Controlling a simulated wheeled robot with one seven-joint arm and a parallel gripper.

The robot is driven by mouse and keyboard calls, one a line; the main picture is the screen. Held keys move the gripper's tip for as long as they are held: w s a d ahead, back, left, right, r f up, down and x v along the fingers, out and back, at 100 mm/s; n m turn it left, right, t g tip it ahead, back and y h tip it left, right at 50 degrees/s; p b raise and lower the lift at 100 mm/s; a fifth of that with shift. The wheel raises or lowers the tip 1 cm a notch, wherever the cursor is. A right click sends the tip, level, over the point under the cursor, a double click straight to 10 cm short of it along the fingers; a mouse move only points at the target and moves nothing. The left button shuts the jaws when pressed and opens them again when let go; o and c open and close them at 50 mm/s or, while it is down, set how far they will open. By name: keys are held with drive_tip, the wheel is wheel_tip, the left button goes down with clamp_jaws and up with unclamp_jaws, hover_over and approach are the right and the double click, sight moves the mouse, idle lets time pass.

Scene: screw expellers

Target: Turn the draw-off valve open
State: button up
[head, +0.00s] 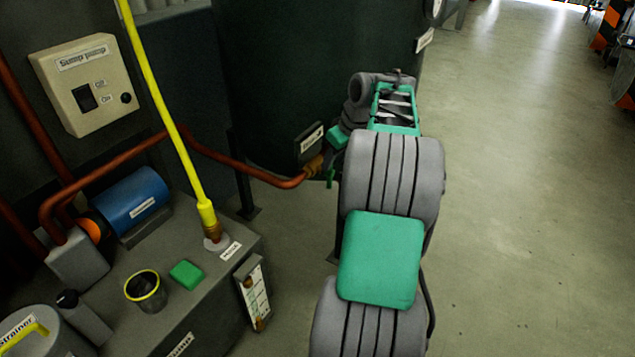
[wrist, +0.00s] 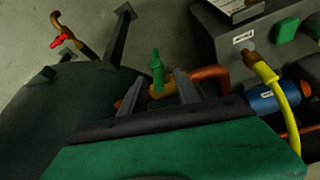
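In the wrist view a brass valve (wrist: 160,92) with an upright green lever (wrist: 157,62) sits on the red-brown pipe by the tank. The green lever also shows in the head view (head: 330,178), left of my arm. A second brass valve (wrist: 84,50) with a red handle (wrist: 63,38) is at upper left in the wrist view. I read no label saying which is the draw-off valve. My gripper (wrist: 159,77) is open, its two grey fingers apart, with the green lever showing between them. I cannot tell whether they touch it. In the head view my arm hides the gripper's fingertips.
The dark tank (head: 285,70) stands beside my arm on legs. The grey bench at left bears a blue motor (head: 137,201), a cup (head: 146,291), a green block (head: 187,274) and a yellow pipe (head: 165,105). Red-brown pipe (head: 245,171) runs to the tank.

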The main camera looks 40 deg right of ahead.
sight(327, 173)
drive_tip(key=b+x, duration=0.3)
drive_tip(key=x, duration=0.5)
drive_tip(key=shift+w+d, duration=0.15)
drive_tip(key=shift+d, duration=0.05)
drive_tip(key=shift+c, duration=0.5)
clamp_jaws()
drive_tip(key=shift+d+r, duration=0.1)
